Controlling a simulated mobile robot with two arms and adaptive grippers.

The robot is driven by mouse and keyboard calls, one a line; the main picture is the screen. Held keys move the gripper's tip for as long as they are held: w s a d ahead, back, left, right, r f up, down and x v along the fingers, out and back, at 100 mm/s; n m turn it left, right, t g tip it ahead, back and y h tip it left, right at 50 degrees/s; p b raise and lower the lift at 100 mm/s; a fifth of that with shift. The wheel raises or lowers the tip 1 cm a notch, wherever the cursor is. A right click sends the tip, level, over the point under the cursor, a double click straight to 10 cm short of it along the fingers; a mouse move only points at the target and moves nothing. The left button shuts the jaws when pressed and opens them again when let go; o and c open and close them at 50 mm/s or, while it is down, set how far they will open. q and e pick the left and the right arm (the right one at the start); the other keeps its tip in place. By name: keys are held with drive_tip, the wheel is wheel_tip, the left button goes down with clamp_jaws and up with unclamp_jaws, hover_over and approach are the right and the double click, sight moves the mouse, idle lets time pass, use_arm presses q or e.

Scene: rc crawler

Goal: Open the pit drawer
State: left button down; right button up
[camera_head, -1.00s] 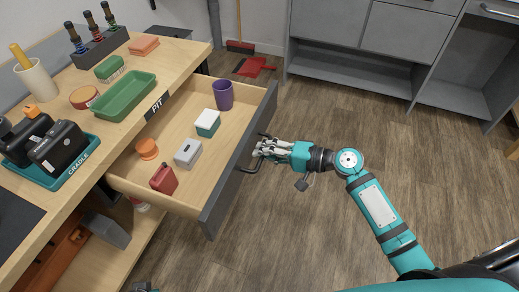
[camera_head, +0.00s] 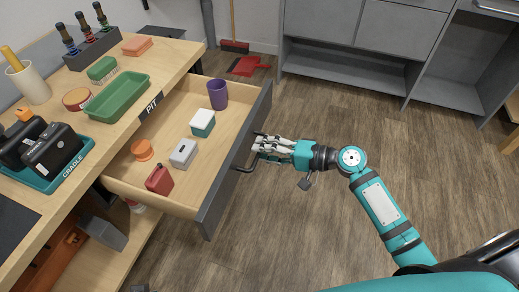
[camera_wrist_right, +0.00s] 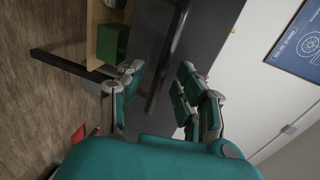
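The pit drawer (camera_head: 232,165) stands pulled well out of the bench, below the PIT label (camera_head: 151,105). It has a dark grey front and light wood sides. Its dark bar handle (camera_head: 245,168) is on the front. My right gripper (camera_head: 257,147) is at the handle. In the right wrist view its fingers (camera_wrist_right: 158,82) stand apart, with the dark handle bar between them and gaps visible beside it. My left gripper is not clearly in view.
The drawer holds a purple cup (camera_head: 217,95), a white-and-teal box (camera_head: 203,123), a grey box (camera_head: 183,153), a red container (camera_head: 160,180) and an orange round piece (camera_head: 142,150). A green tray (camera_head: 118,97) is on the bench. The floor (camera_head: 300,220) right of the drawer is clear.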

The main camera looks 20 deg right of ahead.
use_arm(q)
drive_tip(key=shift+w+r, duration=0.1)
use_arm(e)
drive_tip(key=v, duration=1)
drive_tip(key=shift+d, duration=0.15)
drive_tip(key=shift+s, duration=0.1)
